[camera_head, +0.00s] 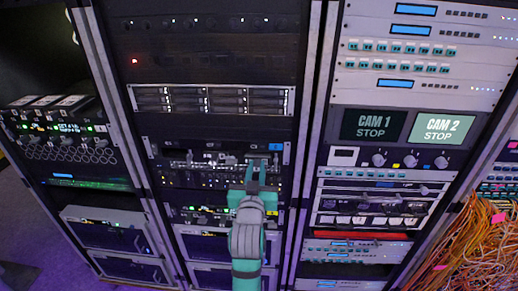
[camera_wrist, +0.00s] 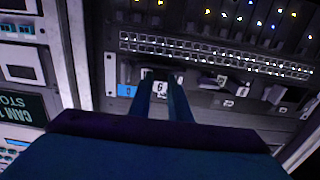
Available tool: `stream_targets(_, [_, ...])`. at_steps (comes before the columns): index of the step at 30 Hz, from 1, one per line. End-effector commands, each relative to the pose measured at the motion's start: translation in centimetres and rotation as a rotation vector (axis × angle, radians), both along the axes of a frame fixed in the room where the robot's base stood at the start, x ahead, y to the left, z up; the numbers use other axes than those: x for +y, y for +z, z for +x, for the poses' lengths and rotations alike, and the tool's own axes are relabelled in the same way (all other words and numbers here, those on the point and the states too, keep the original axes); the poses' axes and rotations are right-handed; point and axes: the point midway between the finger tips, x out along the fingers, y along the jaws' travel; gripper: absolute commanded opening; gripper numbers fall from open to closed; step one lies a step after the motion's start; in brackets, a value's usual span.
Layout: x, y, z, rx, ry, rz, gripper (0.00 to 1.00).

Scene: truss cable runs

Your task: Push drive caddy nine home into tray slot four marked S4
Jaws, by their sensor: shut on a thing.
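My gripper (camera_head: 257,163) is at the right part of a dark tray unit (camera_head: 147,150) in the middle rack. In the wrist view its two teal fingers (camera_wrist: 160,84) are shut on a small drive caddy with a white label (camera_wrist: 160,87). The label reads like a 6, or a 9 seen upside down. The caddy sits at the tray front, mostly hidden by the fingers; I cannot tell how deep it is. A blue tag (camera_wrist: 126,90) is beside it. No S4 marking is readable in either view.
Other caddies or latches (camera_wrist: 228,103) stick out along the same tray. A silver drive unit (camera_head: 210,101) is above. The CAM 1 and CAM 2 panel (camera_head: 403,127) is in the right rack. Orange cables (camera_head: 480,235) hang at the far right.

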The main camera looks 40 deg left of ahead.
Motion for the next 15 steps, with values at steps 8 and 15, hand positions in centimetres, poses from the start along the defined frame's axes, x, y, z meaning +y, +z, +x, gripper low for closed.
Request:
stream_targets(8, [-0.9, 0.1, -1.5, -0.003, 0.000, 0.002, 0.00])
stream_targets(15, [-1.9, 0.1, -3.1, -0.002, 0.000, 0.001, 0.00])
